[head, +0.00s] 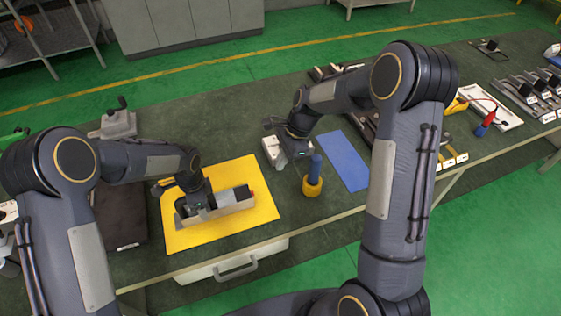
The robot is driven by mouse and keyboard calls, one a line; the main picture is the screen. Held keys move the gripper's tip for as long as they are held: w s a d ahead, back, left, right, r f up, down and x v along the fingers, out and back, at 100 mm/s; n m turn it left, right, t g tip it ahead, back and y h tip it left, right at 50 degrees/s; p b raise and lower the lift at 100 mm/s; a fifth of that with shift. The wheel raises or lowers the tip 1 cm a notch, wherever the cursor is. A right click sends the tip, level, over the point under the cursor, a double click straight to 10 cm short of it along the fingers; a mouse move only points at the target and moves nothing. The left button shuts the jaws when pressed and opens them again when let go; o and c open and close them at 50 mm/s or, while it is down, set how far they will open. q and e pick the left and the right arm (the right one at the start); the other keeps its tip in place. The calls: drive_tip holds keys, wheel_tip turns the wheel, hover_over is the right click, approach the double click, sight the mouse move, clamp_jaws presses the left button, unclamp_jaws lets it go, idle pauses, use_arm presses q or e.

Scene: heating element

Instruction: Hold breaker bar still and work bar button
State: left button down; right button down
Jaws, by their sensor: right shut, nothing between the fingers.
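A yellow and black item (160,188) shows at the mat's left, partly behind my left arm. My right gripper (284,152) is shut and empty, above the bench just left of and behind a blue handle (315,168) standing in a yellow cup (312,187).
A blue mat (343,160) lies right of the cup, with free bench between them. A metal vise-like device (117,122) stands at the back left. A drawer (230,262) hangs under the front edge.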

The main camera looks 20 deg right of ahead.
use_arm(q)
drive_tip(key=shift+c, duration=2.3)
unclamp_jaws()
wheel_tip(320, 180, up, 12)
drive_tip(key=shift+f, duration=0.1)
drive_tip(key=s+a+r+n+t+h+b, duration=0.2)
drive_tip(key=s+a+r+n, duration=0.75)
drive_tip(key=a, duration=0.35)
use_arm(e)
drive_tip(key=s+d+r+n+t, duration=0.25)
drive_tip(key=s+r+n, duration=0.45)
drive_tip(key=s+r, duration=0.45)
use_arm(q)
drive_tip(key=s+a+f+n+t+h+b, duration=0.1)
drive_tip(key=s+a+n+t+b, duration=0.1)
drive_tip(key=s+n, duration=0.8)
drive_tip(key=s+a+t, duration=0.1)
drive_tip(key=s, duration=0.6)
drive_tip(key=shift+t+h, duration=0.3)
drive_tip(key=shift+h, duration=0.1)
use_arm(e)
drive_tip(key=s+a+n+t, duration=0.2)
drive_tip(key=s+n, duration=0.7)
drive_tip(key=s, duration=0.6)
drive_tip(key=shift+a+t+h, duration=0.15)
drive_tip(key=shift+t+h, duration=0.15)
drive_tip(key=shift+t, duration=0.25)
